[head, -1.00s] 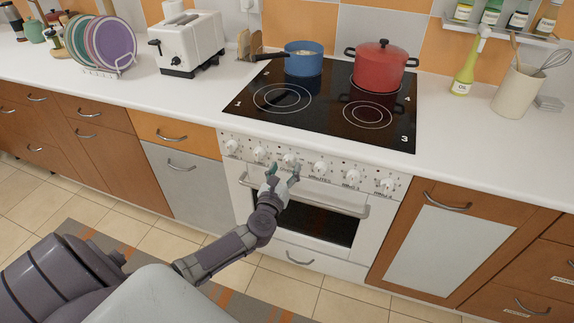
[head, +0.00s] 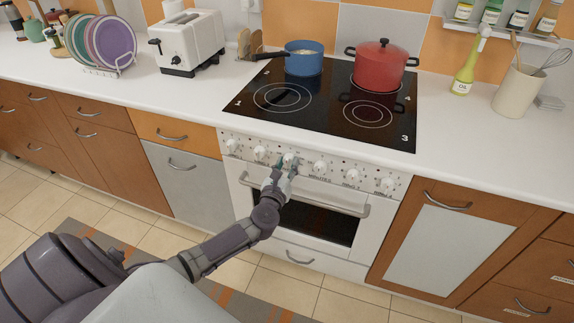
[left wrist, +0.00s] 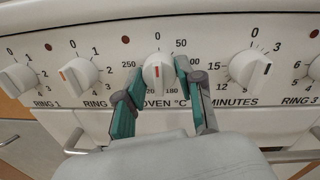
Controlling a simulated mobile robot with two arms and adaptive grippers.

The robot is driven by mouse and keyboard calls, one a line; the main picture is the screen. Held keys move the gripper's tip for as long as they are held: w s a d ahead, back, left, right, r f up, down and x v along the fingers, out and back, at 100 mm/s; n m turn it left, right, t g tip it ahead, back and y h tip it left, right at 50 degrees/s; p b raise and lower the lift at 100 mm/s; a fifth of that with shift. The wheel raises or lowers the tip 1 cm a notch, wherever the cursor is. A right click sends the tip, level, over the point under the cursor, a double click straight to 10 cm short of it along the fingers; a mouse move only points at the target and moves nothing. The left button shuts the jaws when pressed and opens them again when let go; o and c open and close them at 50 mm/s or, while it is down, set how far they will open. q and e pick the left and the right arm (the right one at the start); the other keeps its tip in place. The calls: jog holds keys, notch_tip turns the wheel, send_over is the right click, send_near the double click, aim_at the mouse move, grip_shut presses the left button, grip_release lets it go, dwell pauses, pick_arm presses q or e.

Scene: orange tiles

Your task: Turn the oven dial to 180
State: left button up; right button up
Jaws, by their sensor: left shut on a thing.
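The oven dial (left wrist: 159,75) is a white knob with a small red mark, centred in the left wrist view. The mark faces up toward the 0. Printed numbers around it include 0, 50, 180 and 250, partly covered by my fingers. It also shows in the head view (head: 289,158), third from the left on the control panel. My left gripper (head: 287,166) has its teal and grey fingers closed around the dial's two sides. In the left wrist view my left gripper (left wrist: 159,80) grips it from the front. My right gripper is out of view.
The oven door handle (head: 340,208) runs below the panel. A blue pot (head: 304,59) and a red pot (head: 381,70) stand on the hob.

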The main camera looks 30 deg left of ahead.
pick_arm(q)
jog(key=m, duration=0.3)
jog(key=shift+m, duration=0.4)
jog(key=m, duration=0.4)
jog(key=shift+m, duration=0.3)
jog(key=m, duration=0.4)
jog(key=shift+f+m+t+p, duration=0.1)
jog(key=shift+m+t+p, duration=0.25)
jog(key=shift+m+t, duration=0.05)
jog(key=m, duration=0.4)
jog(key=shift+a+m+h+p, duration=0.1)
jog(key=shift+m+h+p, duration=0.2)
jog(key=shift+m+h, duration=0.1)
jog(key=shift+s+m+h+p, duration=0.15)
jog(key=shift+m+p, duration=0.5)
jog(key=shift+m, duration=1.9)
jog(key=shift+w+m+h+p, duration=0.2)
jog(key=shift+m+p, duration=0.45)
jog(key=shift+m, duration=1.85)
jog(key=shift+s+m+h+p, duration=0.2)
jog(key=shift+m+p, duration=0.45)
jog(key=shift+m, duration=1.9)
